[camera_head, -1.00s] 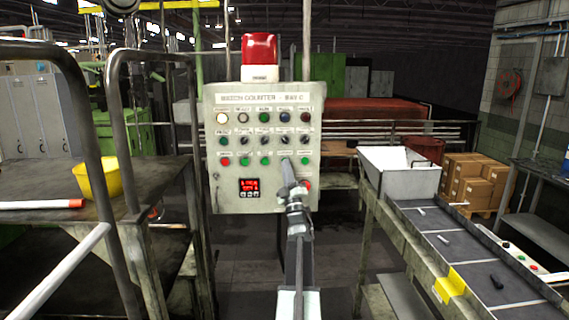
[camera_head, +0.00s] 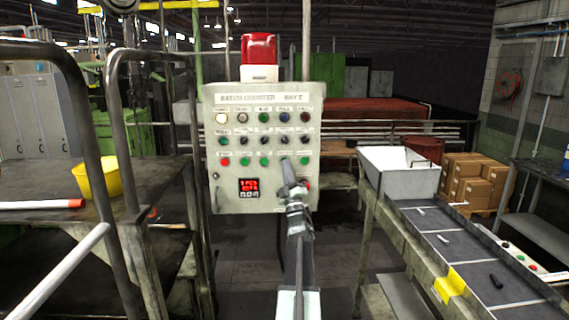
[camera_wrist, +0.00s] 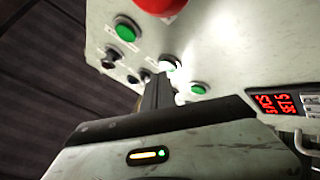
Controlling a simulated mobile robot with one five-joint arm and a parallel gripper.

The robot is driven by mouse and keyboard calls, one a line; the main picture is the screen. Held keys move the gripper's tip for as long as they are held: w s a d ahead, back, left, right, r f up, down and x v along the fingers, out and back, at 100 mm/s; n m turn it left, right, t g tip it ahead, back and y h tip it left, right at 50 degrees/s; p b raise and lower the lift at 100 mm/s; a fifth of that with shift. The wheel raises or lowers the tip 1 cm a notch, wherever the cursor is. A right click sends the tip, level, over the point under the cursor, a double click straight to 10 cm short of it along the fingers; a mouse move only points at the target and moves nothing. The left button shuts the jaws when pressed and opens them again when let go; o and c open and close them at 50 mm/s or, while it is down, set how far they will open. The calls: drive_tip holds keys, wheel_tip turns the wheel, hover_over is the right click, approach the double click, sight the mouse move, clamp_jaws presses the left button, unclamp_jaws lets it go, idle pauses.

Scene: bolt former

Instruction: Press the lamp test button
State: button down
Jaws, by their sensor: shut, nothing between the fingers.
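The grey control box (camera_head: 210,140) labelled as a batch counter faces me in the head view, with rows of small lamps, knobs and buttons. Its small labels are too blurred to read, so I cannot tell which is the lamp test button. My gripper (camera_head: 287,165) is shut and empty, its tip at the fourth place of the bottom button row. In the wrist view the fingertips (camera_wrist: 160,82) are close to a brightly lit button (camera_wrist: 169,63), partly hidden by them. I cannot tell whether they touch. Green buttons (camera_wrist: 126,31) and (camera_wrist: 198,89) sit either side.
A large red button (camera_wrist: 160,4) is close to the gripper. The red digital display (camera_head: 248,187) is at the box's lower left. A red beacon (camera_head: 259,52) tops the box. A conveyor (camera_head: 440,240) stands right; a railed bench with a yellow bucket (camera_head: 97,180) stands left.

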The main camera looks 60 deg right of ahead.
drive_tip(key=s+a, duration=0.3)
drive_tip(key=a, duration=0.2)
drive_tip(key=shift+s, duration=0.25)
idle(0.5)
